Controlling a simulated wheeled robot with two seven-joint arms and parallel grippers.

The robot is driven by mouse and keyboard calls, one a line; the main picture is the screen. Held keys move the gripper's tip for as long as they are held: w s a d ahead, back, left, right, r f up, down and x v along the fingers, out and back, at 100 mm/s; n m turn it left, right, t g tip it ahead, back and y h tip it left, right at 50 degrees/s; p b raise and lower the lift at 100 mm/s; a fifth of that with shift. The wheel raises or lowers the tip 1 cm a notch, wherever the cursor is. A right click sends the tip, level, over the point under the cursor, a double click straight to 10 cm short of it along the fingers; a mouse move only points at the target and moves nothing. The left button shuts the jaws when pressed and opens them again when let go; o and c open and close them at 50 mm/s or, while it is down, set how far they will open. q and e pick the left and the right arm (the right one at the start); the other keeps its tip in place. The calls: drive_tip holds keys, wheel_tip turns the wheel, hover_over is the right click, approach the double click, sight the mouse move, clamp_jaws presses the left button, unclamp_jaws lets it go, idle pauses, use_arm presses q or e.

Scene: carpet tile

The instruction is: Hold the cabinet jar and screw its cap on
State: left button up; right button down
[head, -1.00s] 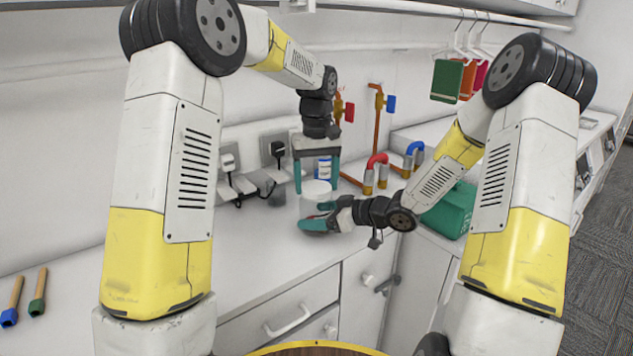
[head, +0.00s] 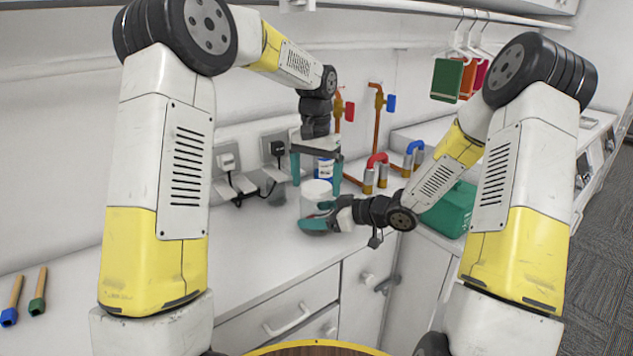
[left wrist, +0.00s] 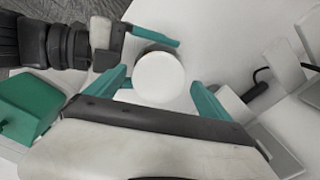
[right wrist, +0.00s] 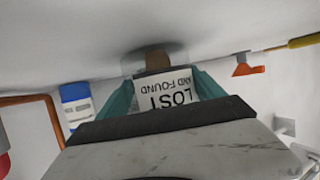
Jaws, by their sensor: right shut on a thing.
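The jar (head: 315,193) stands upright on the counter in the head view. Its round white top, likely the cap, fills the middle of the left wrist view (left wrist: 159,77). I cannot tell how tightly it sits. My right gripper (head: 308,222) is shut on the jar's body from the side. The right wrist view shows the jar's "LOST AND FOUND" label (right wrist: 168,90) upside down between the teal fingers. My left gripper (head: 317,186) is above the jar, pointing down. Its fingers are open on either side of the white top, with gaps showing in the left wrist view.
A blue and white bottle (head: 326,168) stands behind the jar. Wall plugs with cables (head: 228,168) are left of it. Copper pipes with red and blue valves (head: 377,110) and a green container (head: 452,210) are to the right. The counter's left part is mostly clear.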

use_arm(q)
wheel_tip(320, 180, up, 12)
idle(0.6)
use_arm(e)
unclamp_jaws()
drive_tip(key=v, duration=0.8)
idle(0.3)
